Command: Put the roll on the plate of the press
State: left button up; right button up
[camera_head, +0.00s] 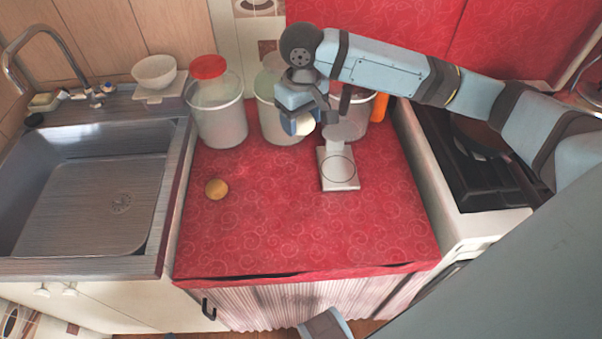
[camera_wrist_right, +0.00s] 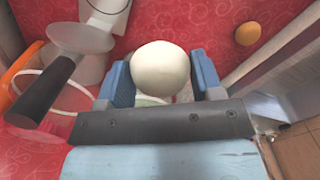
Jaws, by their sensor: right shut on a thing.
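My right gripper (camera_head: 303,122) is shut on a pale, smooth, round ball (camera_head: 304,125), held above the counter near the back. In the right wrist view the ball (camera_wrist_right: 161,68) sits between the two blue fingers. A small brown, bun-like round thing (camera_head: 216,188) lies on the left of the counter. I cannot tell for sure which of these two is the roll. The press (camera_head: 340,168) stands right of the gripper, its pale plate marked with a circle and bare. Its round upper disc (camera_wrist_right: 80,38) and dark handle (camera_wrist_right: 40,92) are raised. My left gripper is not seen.
White buckets (camera_head: 219,120) stand along the back of the red counter (camera_head: 270,230). An orange thing (camera_head: 379,107) is behind the press. A sink (camera_head: 85,200) is at left, a dark stove (camera_head: 470,165) at right. The front and middle of the counter are clear.

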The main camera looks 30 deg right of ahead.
aim_at(302, 181)
notch_tip(302, 181, down, 19)
jog(key=b, duration=0.2)
jog(key=shift+b, duration=0.3)
jog(key=o, duration=0.6)
jog(key=shift+f, duration=0.15)
jog(key=shift+o, duration=0.2)
